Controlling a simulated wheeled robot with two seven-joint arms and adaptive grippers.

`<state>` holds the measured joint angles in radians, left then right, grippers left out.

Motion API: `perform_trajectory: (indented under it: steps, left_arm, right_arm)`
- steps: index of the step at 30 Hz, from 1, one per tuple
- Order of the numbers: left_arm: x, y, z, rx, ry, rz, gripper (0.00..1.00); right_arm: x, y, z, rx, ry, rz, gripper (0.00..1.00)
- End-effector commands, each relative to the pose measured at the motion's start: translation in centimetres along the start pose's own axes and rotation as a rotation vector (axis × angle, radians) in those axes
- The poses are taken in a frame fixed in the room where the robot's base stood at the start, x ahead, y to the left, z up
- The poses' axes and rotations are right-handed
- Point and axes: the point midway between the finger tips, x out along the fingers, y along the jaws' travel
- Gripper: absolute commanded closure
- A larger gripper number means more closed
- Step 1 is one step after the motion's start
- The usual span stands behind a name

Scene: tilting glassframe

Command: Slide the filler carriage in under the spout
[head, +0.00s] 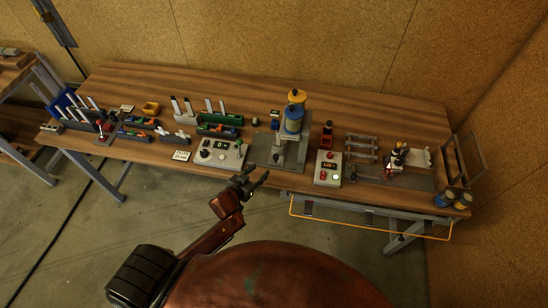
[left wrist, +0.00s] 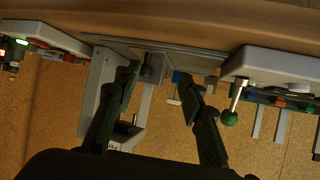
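The filler stands mid-table in the head view, with a blue and yellow tank (head: 292,120) over a grey base plate (head: 262,154). The carriage and spout are too small to tell apart there. My left gripper (head: 260,178) is just in front of the table's front edge, near this base. In the left wrist view, which looks upside down, my left gripper (left wrist: 158,76) has its two dark fingers spread apart. A grey rounded part (left wrist: 152,68) of the filler shows between the fingertips; I cannot tell whether they touch it. My right gripper is not in view.
A control box (head: 220,152) with a green-knobbed lever (left wrist: 230,116) stands left of the filler. A second box (head: 328,167) with a red button stands to its right. Racks and bins fill the left. A yellow rail (head: 370,228) runs below the front edge.

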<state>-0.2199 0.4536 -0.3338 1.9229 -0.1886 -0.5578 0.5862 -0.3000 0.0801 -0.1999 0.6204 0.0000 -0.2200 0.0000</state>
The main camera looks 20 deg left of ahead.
Motion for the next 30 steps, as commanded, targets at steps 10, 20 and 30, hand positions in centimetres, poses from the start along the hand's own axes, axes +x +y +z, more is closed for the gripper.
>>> perform_trajectory:
  steps: [10, 20, 30]
  left_arm:
    - [3.0, 1.3, -3.4, 0.007, 0.106, 0.083, 0.63]
    - [8.0, 1.8, -3.8, 0.008, 0.104, 0.082, 0.63]
    - [9.5, 1.9, -3.9, 0.007, 0.103, 0.082, 0.63]
  right_arm:
    - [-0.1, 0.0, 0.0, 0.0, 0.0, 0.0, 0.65]
    - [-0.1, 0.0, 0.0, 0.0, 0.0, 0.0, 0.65]
    - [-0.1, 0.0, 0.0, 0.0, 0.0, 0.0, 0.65]
